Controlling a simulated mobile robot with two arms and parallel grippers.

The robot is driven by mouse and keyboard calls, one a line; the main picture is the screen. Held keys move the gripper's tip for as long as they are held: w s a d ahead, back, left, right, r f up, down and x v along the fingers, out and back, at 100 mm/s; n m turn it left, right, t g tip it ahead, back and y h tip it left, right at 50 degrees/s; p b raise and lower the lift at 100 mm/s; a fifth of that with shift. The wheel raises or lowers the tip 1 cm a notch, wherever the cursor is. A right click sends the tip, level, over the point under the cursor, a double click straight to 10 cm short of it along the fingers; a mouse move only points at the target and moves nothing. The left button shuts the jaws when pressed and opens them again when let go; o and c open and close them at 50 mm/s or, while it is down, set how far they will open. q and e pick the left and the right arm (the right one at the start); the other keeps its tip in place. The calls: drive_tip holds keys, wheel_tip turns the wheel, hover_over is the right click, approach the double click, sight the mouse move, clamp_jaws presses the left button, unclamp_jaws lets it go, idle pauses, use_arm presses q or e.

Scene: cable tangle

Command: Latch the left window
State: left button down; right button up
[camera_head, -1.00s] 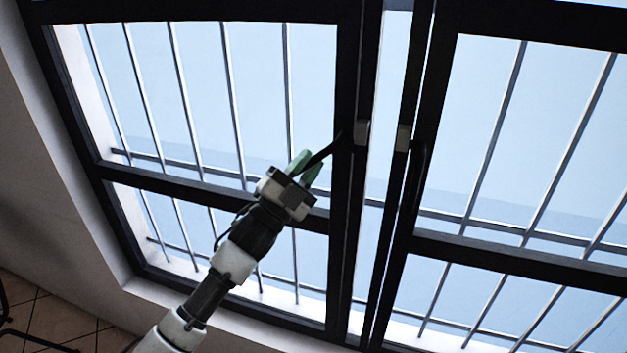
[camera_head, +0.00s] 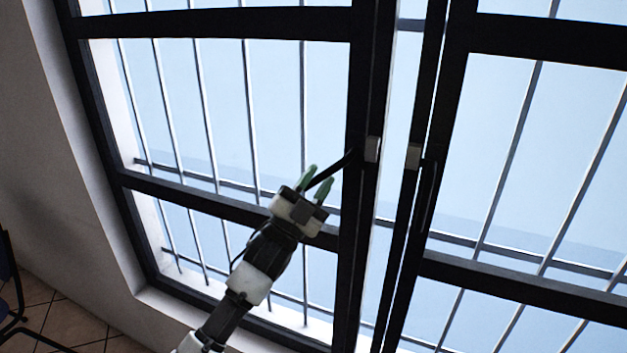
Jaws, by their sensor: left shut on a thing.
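The left window (camera_head: 236,216) is a black-framed pane at the left. Its black handle (camera_head: 339,166) sticks out from the frame's right upright, slanting down and to the left. My left gripper (camera_head: 316,185) has green fingertips on either side of the handle's free end and is shut on it. The right window (camera_head: 448,175) stands beside it, with a bright gap between the two frames. Its handle (camera_head: 429,195) hangs down along its upright. My right gripper is not in view.
Metal bars (camera_head: 205,90) run behind the panes. A dark chair (camera_head: 12,290) shows at the lower left on the tiled floor.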

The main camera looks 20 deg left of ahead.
use_arm(q)
drive_tip(key=shift+d+f, duration=0.4)
drive_tip(key=shift+f, duration=0.35)
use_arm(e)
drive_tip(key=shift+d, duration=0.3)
use_arm(q)
drive_tip(key=c, duration=1.2)
unclamp_jaws()
drive_tip(key=shift+w, duration=0.1)
drive_tip(key=shift+o, duration=0.5)
drive_tip(key=shift+d, duration=0.25)
drive_tip(key=shift+r, duration=0.1)
drive_tip(key=shift+a, duration=0.15)
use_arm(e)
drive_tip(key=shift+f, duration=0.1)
use_arm(q)
drive_tip(key=a+r+b+v, duration=0.1)
drive_tip(key=b+v, duration=0.2)
drive_tip(key=v, duration=0.8)
drive_tip(key=shift+s+a+f, duration=0.2)
drive_tip(key=shift+s+a, duration=0.2)
drive_tip(key=shift+a, duration=0.15)
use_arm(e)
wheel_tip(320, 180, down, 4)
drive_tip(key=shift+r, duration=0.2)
